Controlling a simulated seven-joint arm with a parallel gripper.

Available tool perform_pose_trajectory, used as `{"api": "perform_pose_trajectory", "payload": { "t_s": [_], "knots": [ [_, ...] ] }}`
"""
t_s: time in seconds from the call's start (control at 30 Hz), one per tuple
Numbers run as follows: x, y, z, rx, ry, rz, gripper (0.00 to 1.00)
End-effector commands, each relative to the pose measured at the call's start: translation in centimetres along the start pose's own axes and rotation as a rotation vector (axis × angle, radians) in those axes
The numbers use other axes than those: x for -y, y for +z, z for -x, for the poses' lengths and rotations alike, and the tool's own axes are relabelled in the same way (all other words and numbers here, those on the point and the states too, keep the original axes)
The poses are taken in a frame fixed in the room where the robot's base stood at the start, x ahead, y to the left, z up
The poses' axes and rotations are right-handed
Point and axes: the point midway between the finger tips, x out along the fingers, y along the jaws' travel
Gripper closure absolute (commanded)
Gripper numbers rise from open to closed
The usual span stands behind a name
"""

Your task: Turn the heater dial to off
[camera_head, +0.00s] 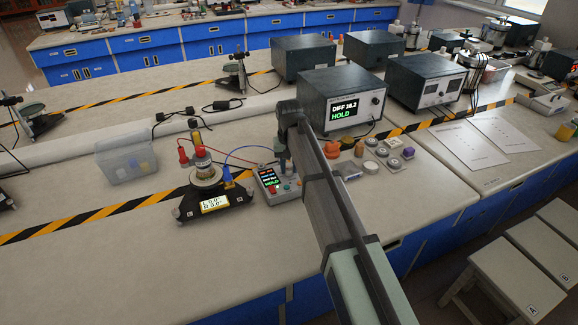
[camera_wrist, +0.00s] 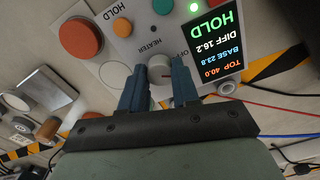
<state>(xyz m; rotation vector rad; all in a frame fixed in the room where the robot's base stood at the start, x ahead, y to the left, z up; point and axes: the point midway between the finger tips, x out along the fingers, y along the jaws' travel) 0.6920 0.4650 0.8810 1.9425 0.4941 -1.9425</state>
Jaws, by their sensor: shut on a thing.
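The heater dial (camera_wrist: 160,72) is a small pale knob with a reddish mark on the control box, beside the printed words HEATER and OFF. My gripper (camera_wrist: 160,80) is shut on the dial, one blue finger on each side. Its exact pointing is partly hidden by the fingers. The control box (camera_wrist: 145,32) carries a screen (camera_wrist: 212,45) reading HOLD, DIFF 16.2, BASE 23.8 and TOP 40.0. In the head view the control box (camera_head: 287,194) sits on the bench, with my gripper (camera_head: 284,172) pointing down onto it; the dial is hidden there.
A display unit (camera_head: 345,95) stands behind; small parts (camera_head: 380,155) lie to the right. Bench at front left is clear.

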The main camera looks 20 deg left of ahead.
Motion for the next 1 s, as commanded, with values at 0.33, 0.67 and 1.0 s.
{"api": "perform_pose_trajectory", "payload": {
  "t_s": [0.33,0.67,1.0],
  "knots": [
    [0.01,-0.01,0.02,0.0,0.0,0.283,1.0],
    [0.01,-0.01,0.02,0.0,0.0,0.45,1.0],
    [0.01,-0.01,0.02,0.0,0.0,0.499,1.0]
  ]
}}
